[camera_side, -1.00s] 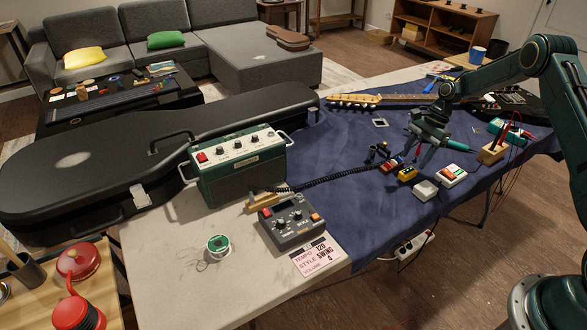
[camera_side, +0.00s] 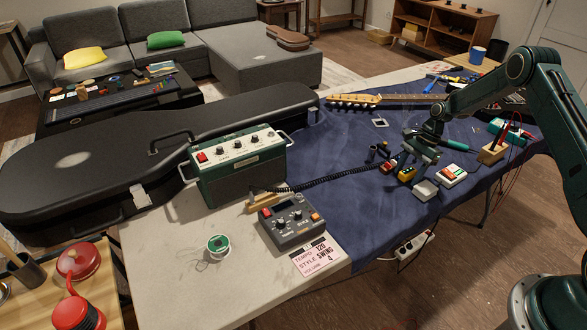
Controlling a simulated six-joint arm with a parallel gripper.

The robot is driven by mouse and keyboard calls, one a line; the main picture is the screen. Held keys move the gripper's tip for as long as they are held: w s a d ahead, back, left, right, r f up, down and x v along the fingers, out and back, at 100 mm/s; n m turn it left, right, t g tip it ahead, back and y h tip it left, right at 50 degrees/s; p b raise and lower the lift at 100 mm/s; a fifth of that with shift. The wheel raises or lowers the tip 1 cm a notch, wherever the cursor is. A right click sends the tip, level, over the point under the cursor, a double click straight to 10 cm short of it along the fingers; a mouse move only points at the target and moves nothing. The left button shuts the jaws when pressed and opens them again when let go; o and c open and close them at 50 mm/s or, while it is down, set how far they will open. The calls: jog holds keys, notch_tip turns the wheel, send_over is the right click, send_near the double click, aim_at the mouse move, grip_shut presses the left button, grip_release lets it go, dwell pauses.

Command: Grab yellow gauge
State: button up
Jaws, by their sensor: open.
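A small yellow block-like object (camera_side: 406,174), which looks like the yellow gauge, lies on the dark blue cloth at the right of the table. My gripper (camera_side: 414,162) is low over the cloth, pointing down, close behind and above the yellow object. Its jaws are open. The fingers partly overlap the objects around it, and I cannot tell whether they touch the yellow object or stand around it.
A red piece (camera_side: 387,167) sits just left of the yellow object. A white box (camera_side: 425,191) and a white box with a red top (camera_side: 451,175) stand to its right. A coiled black cable (camera_side: 335,178) ends nearby. A wooden block with probes (camera_side: 492,154) is further right.

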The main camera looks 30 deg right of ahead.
aim_at(409, 171)
dwell(0.4)
jog(key=c, duration=1.1)
jog(key=shift+c, duration=0.2)
jog(key=shift+r, duration=0.2)
notch_tip(409, 171, up, 20)
jog(key=shift+f, duration=0.15)
